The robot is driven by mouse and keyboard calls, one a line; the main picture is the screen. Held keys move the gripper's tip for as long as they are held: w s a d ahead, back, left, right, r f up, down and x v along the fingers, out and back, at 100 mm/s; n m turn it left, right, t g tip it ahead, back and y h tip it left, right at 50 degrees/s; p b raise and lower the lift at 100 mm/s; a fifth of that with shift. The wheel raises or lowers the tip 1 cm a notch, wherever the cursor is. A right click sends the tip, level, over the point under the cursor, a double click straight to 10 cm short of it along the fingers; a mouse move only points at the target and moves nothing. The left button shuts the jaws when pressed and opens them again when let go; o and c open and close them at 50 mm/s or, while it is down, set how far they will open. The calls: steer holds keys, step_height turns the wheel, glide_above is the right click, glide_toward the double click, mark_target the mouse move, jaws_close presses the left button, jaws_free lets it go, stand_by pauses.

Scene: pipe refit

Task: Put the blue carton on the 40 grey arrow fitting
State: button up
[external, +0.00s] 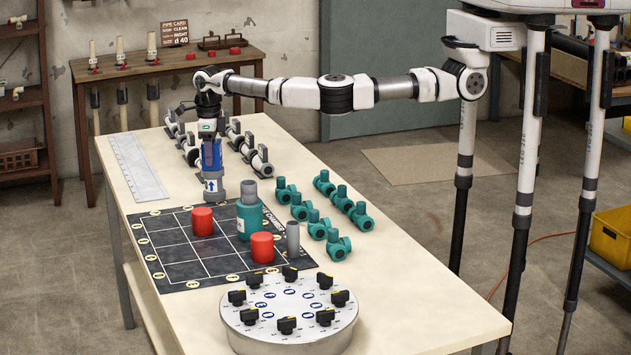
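The grey arrow fitting (214,193) stands upright at the back edge of the dark grid mat, with a blue arrow on its white label. The blue carton (211,160) is upright directly above it. The carton's lower end meets the top of the fitting in the picture; I cannot tell whether it is seated or just above. My gripper (209,140) points straight down over the carton, at its upper end. Its fingers are small and dark here, so their grip on the carton is not clear.
The grid mat (188,271) holds red caps (202,222), a teal fitting (249,220) and a grey pipe (292,239). Several teal fittings (339,246) stand to the right. Grey-black fittings (259,160) stand behind. A ruler (137,168) lies left; a round dial stand (290,325) is in front.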

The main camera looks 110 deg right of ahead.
steer(key=o, duration=0.4)
step_height(320, 180, up, 13)
steer(key=b, duration=0.3)
stand_by(0.3)
